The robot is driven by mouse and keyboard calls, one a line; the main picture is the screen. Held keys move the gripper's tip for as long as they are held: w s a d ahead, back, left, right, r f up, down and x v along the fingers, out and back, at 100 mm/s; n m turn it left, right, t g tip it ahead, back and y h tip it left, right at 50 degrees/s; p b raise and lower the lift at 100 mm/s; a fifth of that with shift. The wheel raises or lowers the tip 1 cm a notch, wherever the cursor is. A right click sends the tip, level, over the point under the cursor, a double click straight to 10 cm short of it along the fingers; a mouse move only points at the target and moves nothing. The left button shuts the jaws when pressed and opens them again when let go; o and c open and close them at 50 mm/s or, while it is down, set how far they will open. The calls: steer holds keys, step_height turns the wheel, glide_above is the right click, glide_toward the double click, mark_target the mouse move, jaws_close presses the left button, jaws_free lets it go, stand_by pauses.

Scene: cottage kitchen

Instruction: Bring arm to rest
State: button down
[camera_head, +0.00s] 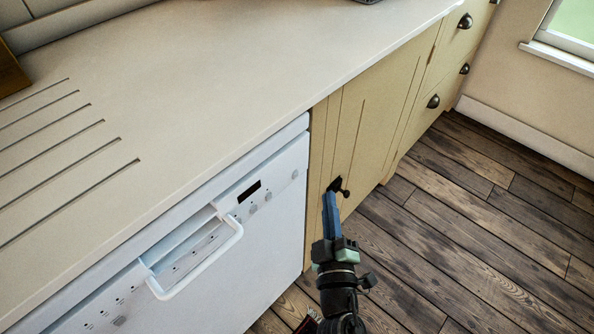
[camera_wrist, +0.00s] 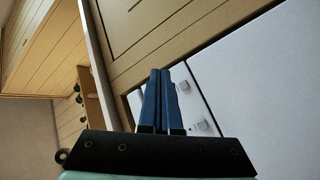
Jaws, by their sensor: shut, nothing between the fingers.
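My gripper (camera_head: 334,188) reaches up from the bottom of the head view, with the arm behind it. Its blue fingers lie together with nothing between them. In the head view the fingertips overlap the beige cabinet door (camera_head: 352,130), close to a small dark knob (camera_head: 345,193); I cannot tell whether they touch it. In the wrist view the gripper (camera_wrist: 160,72) shows its two blue fingers side by side, in front of the cabinet and the white dishwasher (camera_wrist: 215,80).
The white dishwasher (camera_head: 265,235) with its handle (camera_head: 200,270) stands left of my gripper. A pale countertop (camera_head: 190,90) runs above it. Drawers with dark cup pulls (camera_head: 433,102) lie farther right. The wooden floor (camera_head: 450,230) at the right is clear.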

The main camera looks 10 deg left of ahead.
steer(key=shift+r, duration=0.1)
stand_by(0.4)
steer(key=w+d+r+m+t+h, duration=0.2)
steer(key=r+m+t+h, duration=0.15)
steer(key=r, duration=1.15)
steer(key=w+d+r+m+t+h, duration=0.1)
steer(key=d+r+m+t+h, duration=0.3)
steer(key=r, duration=1.1)
steer(key=s+a+r+m+y+p, duration=0.1)
steer(key=s+a+r+y, duration=0.15)
steer(key=s+r, duration=0.45)
steer(key=s+a+r+m+t+y, duration=0.1)
steer(key=s+a+r, duration=0.2)
steer(key=r, duration=0.8)
steer(key=s+a+r+m+y+p, duration=0.1)
steer(key=s+a+r+m+y, duration=0.1)
steer(key=s+r, duration=0.55)
step_height(320, 180, up, 26)
steer(key=w+p, duration=0.2)
steer(key=p, duration=2.2)
steer(key=shift+w+a+h, duration=0.15)
steer(key=shift+w+h, duration=0.15)
steer(key=c, duration=1.5)
jaws_free()
steer(key=shift+c, duration=0.2)
